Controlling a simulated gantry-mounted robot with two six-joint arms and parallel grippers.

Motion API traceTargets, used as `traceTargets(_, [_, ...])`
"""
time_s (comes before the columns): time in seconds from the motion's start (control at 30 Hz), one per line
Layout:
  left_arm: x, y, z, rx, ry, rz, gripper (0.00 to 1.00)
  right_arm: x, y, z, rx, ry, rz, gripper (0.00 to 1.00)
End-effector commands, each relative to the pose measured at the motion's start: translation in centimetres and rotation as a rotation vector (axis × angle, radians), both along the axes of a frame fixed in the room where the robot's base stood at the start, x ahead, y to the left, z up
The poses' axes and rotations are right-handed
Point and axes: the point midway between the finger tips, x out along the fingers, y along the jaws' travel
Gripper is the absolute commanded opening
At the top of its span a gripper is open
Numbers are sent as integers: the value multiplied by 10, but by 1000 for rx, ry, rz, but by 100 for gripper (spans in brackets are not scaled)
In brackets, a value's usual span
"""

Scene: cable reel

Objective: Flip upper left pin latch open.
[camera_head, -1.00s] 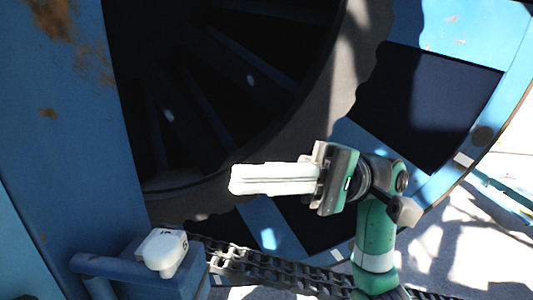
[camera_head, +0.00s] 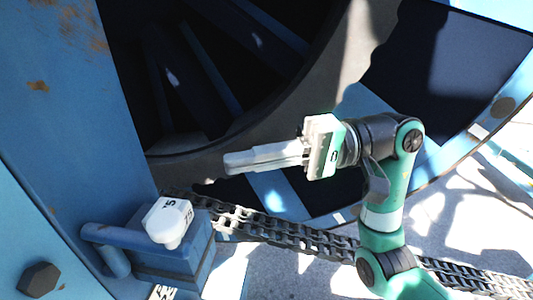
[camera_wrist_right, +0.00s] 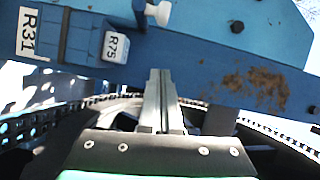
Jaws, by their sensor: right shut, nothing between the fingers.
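A blue L-shaped bar (camera_head: 108,240) sticks out beside a blue block (camera_head: 180,258) at the lower left of the head view. A white piece with dark lettering (camera_head: 168,222) sits on that block. In the right wrist view, a white piece labelled R75 (camera_wrist_right: 117,45) and a white knob (camera_wrist_right: 158,12) show on the blue frame. I cannot tell for sure which part is the upper left pin latch. My right gripper (camera_head: 228,162) is shut and empty, pointing left, above and right of the lettered piece and apart from it. Its fingers also show in the wrist view (camera_wrist_right: 159,75). My left gripper is out of view.
A rusty blue upright (camera_head: 60,120) stands at the left. The large reel with a dark grey rim (camera_head: 290,120) fills the back. A plate labelled R31 (camera_wrist_right: 28,32) shows in the wrist view.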

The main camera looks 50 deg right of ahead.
Motion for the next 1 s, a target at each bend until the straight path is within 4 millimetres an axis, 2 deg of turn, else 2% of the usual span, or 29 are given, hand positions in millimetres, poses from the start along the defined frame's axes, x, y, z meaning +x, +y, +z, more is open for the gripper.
traceTargets(0.1, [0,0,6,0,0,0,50,14,24,1,2,0,6,0])
traceTargets(0.23, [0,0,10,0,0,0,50,27,46,0,0,-1,4,0])
traceTargets(0.4, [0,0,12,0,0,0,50,6,63,-5,-1,-3,0,0])
traceTargets(0.6, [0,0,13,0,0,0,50,-1,70,-7,1,-1,-1,0])
traceTargets(1.0, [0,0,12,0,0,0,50,-1,69,-7,0,-1,-5,0])
